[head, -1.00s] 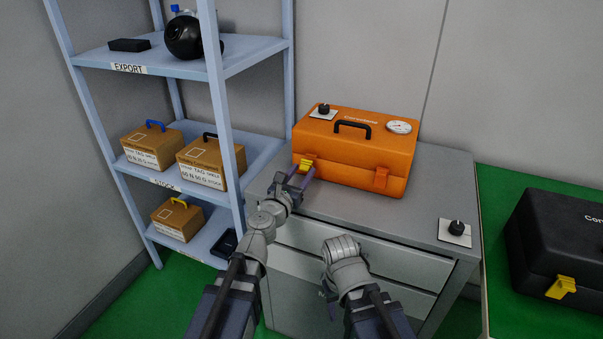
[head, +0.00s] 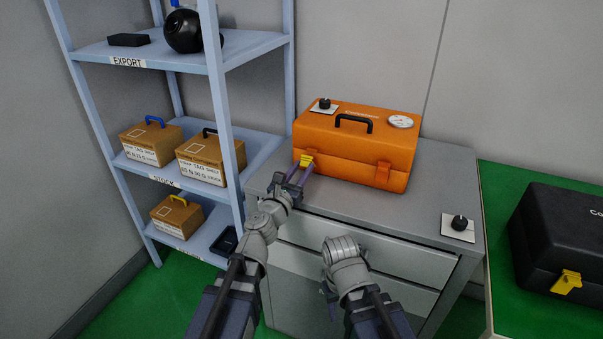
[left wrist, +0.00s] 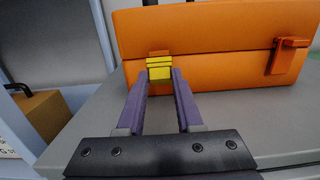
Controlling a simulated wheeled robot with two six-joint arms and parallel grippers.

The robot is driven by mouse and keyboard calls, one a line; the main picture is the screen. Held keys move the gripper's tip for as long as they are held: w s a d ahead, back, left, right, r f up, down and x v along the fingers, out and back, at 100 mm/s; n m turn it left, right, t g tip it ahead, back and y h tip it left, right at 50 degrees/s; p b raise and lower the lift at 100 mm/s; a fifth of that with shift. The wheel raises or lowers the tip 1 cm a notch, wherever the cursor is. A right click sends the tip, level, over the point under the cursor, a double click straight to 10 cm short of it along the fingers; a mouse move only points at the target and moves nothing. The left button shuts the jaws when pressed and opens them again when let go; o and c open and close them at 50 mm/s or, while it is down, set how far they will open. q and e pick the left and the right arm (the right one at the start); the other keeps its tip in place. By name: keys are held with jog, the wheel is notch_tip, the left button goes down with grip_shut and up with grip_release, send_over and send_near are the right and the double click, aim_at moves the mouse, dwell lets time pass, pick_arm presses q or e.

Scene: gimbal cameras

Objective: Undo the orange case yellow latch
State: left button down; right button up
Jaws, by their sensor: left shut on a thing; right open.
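The orange case (head: 357,148) stands closed on a grey drawer cabinet. Its yellow latch (head: 306,159) is on the left of the front face and also shows in the left wrist view (left wrist: 159,68). An orange latch (head: 383,174) is on the right of the front. My left gripper (head: 303,171) is shut on the yellow latch, its purple fingers on either side in the left wrist view (left wrist: 160,78). The latch appears to stick out below its orange catch; its exact angle is unclear. My right gripper (head: 327,291) is low before the drawers, mostly hidden by its arm.
The case carries a black handle (head: 353,123), a knob and a round gauge (head: 400,121). A shelf rack (head: 227,140) with cardboard boxes stands close at left. A knob plate (head: 458,228) sits on the cabinet's right. A black case (head: 565,240) lies on the green table at right.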

pick_arm(q)
jog(key=shift+s+f+t+h+b, duration=0.15)
jog(key=shift+f+t+b, duration=0.5)
jog(key=shift+b, duration=1.1)
jog(key=shift+s+f+t+h+b, duration=0.2)
jog(key=shift+f+t+b, duration=0.45)
jog(key=shift+b, duration=1.05)
jog(key=shift+w+r+t+b, duration=0.1)
jog(key=shift+t+b, duration=0.3)
jog(key=shift+b, duration=0.25)
jog(key=shift+r, duration=0.1)
jog(key=c, duration=0.6)
grip_release()
jog(key=shift+o, duration=0.2)
